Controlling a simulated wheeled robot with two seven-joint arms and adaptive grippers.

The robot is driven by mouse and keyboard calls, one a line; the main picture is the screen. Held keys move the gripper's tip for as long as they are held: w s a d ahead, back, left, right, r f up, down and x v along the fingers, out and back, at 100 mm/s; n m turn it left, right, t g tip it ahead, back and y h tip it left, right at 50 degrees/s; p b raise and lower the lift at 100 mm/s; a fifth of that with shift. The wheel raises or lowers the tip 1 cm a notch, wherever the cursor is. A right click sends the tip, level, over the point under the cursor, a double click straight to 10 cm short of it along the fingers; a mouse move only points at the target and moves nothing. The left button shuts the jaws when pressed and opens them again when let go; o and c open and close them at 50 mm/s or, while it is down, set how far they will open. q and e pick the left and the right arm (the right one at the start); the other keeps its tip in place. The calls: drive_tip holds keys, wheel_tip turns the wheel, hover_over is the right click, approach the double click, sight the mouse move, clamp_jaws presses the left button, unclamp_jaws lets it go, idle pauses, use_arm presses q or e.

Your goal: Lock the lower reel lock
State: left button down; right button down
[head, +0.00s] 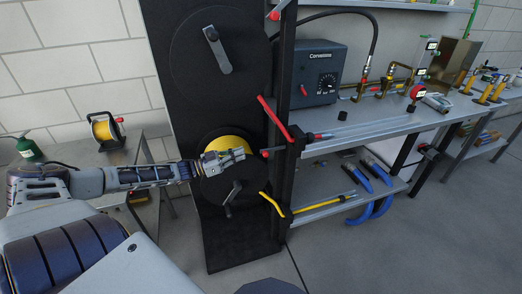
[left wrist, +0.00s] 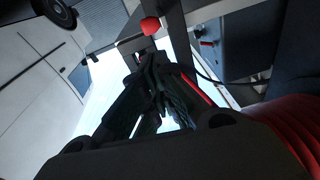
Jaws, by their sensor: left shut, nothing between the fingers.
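The lower reel (head: 232,143) with yellow hose sits on the black upright panel, its crank (head: 231,198) pointing down. The lower reel lock seems to be the red-tipped knob (head: 265,153) on the post at the reel's right edge. A red knob (left wrist: 150,25), probably the same one, shows in the left wrist view beyond my fingertips. My left gripper (head: 242,153) is shut and empty in front of the lower reel, its tips just left of the knob. Contact cannot be told. It also shows in the left wrist view (left wrist: 150,62). My right gripper is not in view.
The upper reel (head: 190,75) has a grey crank (head: 218,52) and a similar red knob (head: 273,16). A bench (head: 370,128) stands at right. Floor at front right is clear.

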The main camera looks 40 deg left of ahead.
use_arm(q)
drive_tip(key=shift+d+r+m+h, duration=0.15)
drive_tip(key=shift+r+m+h, duration=0.25)
drive_tip(key=shift+r+h, duration=0.8)
drive_tip(key=shift+d+r+y, duration=0.1)
drive_tip(key=shift+r+y, duration=0.25)
drive_tip(key=shift+y, duration=0.05)
